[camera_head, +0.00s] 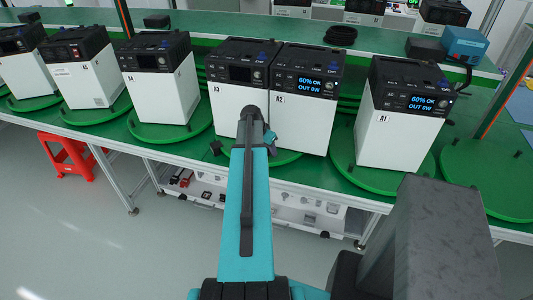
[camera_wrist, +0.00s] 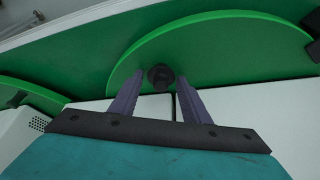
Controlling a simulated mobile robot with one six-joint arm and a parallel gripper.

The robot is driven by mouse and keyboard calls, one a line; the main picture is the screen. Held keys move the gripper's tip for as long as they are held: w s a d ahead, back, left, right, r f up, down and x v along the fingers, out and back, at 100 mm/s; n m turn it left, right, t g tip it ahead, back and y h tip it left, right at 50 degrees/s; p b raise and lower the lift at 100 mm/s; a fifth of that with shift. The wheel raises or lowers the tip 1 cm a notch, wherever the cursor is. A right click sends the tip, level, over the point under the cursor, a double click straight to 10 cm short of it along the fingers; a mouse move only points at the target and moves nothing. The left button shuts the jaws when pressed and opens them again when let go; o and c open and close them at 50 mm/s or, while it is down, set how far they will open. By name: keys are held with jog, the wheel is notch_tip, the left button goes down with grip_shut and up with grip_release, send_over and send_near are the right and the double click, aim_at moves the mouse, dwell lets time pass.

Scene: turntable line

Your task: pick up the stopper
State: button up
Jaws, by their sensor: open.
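The stopper (camera_wrist: 160,76) is a small dark round knob near the edge of a green turntable (camera_wrist: 215,45), seen in the wrist view. My gripper (camera_wrist: 159,86) is open, with one purple-grey finger on each side of the stopper in the picture. The stopper shows near the fingertips, with gaps to both fingers. Its depth relative to the tips cannot be told.
Several white and black power units stand on green turntables along the bench. Unit A1 (camera_head: 400,130) stands to the right, and an empty-looking turntable (camera_head: 490,185) is at the far right. A red stool (camera_head: 68,155) is under the bench at left. The floor in front is clear.

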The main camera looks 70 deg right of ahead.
dwell(0.3)
jog(key=c, duration=0.8)
jog(key=shift+r, duration=0.25)
jog(key=shift+r+b, duration=0.95)
jog(key=shift+r, duration=0.55)
jog(key=s+a+b, duration=0.1)
jog(key=a, duration=0.2)
jog(key=s+a+b, duration=0.2)
jog(key=a, duration=0.1)
jog(key=s+a+b, duration=0.2)
jog(key=a, duration=0.1)
jog(key=shift+a+r, duration=0.15)
jog(key=shift+r, duration=0.15)
jog(key=b, duration=0.4)
jog(key=b, duration=0.6)
jog(key=shift+s+a, duration=0.15)
jog(key=shift+a, duration=0.1)
jog(key=b, duration=0.2)
jog(key=a+b, duration=0.1)
jog(key=b, duration=0.2)
jog(key=shift+s+r, duration=0.1)
jog(key=shift+s, duration=0.1)
